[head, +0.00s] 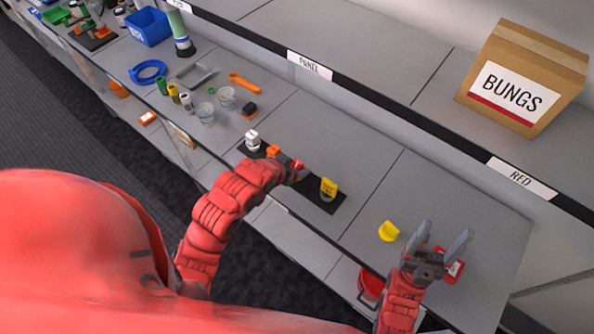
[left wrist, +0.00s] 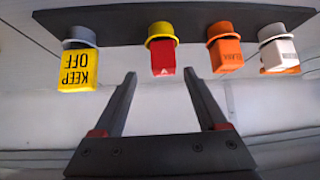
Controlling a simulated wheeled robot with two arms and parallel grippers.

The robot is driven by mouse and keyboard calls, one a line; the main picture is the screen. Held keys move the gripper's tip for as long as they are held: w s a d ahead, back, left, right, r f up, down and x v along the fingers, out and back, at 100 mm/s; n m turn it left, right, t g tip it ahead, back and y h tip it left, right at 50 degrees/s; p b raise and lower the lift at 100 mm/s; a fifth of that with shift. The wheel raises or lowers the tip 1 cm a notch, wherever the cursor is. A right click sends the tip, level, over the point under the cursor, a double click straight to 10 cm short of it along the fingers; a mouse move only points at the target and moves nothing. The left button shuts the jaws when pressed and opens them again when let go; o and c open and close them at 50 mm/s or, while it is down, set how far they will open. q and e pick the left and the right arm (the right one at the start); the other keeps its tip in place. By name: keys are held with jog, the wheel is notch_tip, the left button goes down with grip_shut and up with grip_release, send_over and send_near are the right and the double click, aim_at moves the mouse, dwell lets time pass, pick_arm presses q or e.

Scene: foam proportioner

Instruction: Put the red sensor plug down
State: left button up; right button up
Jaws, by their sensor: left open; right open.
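The red sensor plug (left wrist: 162,62) shows in the left wrist view, seated in a yellow ring or cap (left wrist: 160,34) on a black strip (left wrist: 190,20). My left gripper (left wrist: 160,76) is open, with its two fingertips apart on either side of the plug's near end and a gap visible on both sides. In the head view my left gripper (head: 292,170) is over the black strip (head: 318,197), and its wrist largely hides that spot. My right gripper (head: 441,243) is open and empty at the right, above a red tag with white lettering (head: 453,268).
Beside the red plug stand a yellow "KEEP OFF" piece (left wrist: 78,68), an orange piece (left wrist: 226,55) and a white piece (left wrist: 279,50). A yellow part (head: 388,231) lies by my right gripper. The "BUNGS" box (head: 522,75) stands on the back ledge. Cups (head: 226,97) and tools are further left.

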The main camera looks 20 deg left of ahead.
aim_at(296, 165)
pick_arm(q)
jog(key=shift+x, duration=0.85)
jog(key=shift+w+f+p, duration=0.25)
jog(key=shift+w+p, duration=0.05)
jog(key=shift+p, duration=0.3)
jog(key=p+x, duration=0.2)
jog(key=x, duration=0.1)
jog(key=shift+w+a+f, duration=0.15)
jog(key=shift+f, duration=0.15)
jog(key=shift+w+f, duration=0.3)
jog(key=shift+f, duration=0.1)
jog(key=shift+c, duration=0.2)
grip_shut()
